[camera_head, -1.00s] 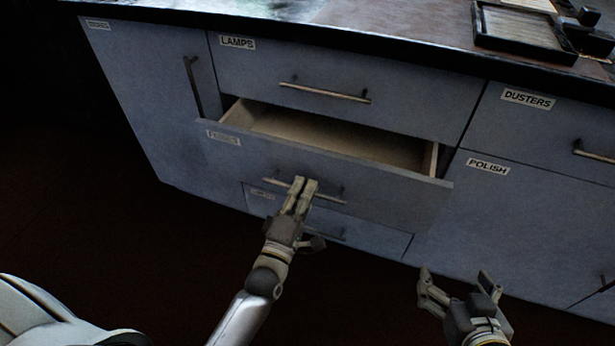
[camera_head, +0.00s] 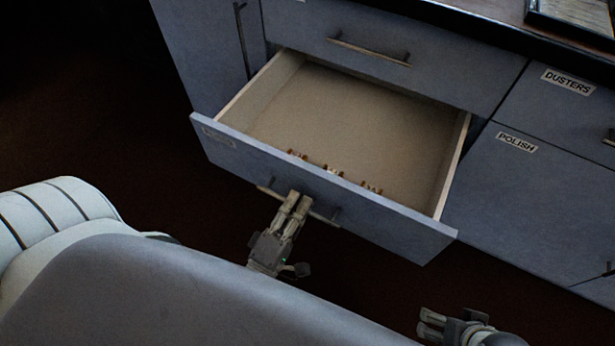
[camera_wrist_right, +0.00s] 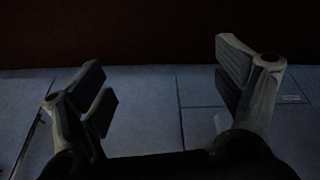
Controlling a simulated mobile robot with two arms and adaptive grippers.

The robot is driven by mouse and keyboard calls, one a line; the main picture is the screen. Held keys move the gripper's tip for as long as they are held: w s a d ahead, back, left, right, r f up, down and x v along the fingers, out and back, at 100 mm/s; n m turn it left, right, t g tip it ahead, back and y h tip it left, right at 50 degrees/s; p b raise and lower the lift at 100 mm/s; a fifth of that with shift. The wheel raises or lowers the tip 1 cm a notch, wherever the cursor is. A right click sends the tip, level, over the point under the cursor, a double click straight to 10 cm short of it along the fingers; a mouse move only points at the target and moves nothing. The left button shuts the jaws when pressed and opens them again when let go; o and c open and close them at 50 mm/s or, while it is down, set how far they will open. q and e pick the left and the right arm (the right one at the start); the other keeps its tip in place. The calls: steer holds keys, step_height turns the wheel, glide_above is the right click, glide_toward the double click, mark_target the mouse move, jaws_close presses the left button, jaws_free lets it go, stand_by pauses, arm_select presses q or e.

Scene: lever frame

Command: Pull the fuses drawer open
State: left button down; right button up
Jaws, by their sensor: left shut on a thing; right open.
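The fuses drawer (camera_head: 230,150) stands well out from the blue-grey cabinet, below the lamps drawer. Its label is too dark to read now. Several small orange-and-white fuses (camera_head: 333,170) lie inside along its front wall. My left gripper (camera_head: 297,197) is shut on the drawer's bar handle (camera_head: 325,217), near the handle's middle. My right gripper (camera_head: 440,318) is open and empty at the lower right, apart from the cabinet. Its two spread fingers also show in the right wrist view (camera_wrist_right: 165,85), with blue-grey panels beyond them.
The closed lamps drawer (camera_head: 385,45) is above. The dusters drawer (camera_head: 567,110) and polish door (camera_head: 530,190) are closed at the right. A tall door (camera_head: 205,50) is at the left. A tray (camera_head: 570,18) sits on the countertop. Dark floor lies in front.

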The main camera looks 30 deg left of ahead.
arm_select(q)
steer(key=shift+s, duration=0.85)
arm_select(e)
steer(key=shift+x, duration=0.8)
arm_select(q)
steer(key=c, duration=1.5)
jaws_free()
steer(key=s, duration=0.4)
steer(key=s+f, duration=0.1)
steer(key=s, duration=0.3)
steer(key=s+f, duration=0.1)
steer(key=s, duration=0.2)
steer(key=shift+s+a+f, duration=0.2)
steer(key=shift+s+f, duration=0.05)
steer(key=shift+s, duration=0.15)
arm_select(e)
steer(key=shift+s, duration=0.1)
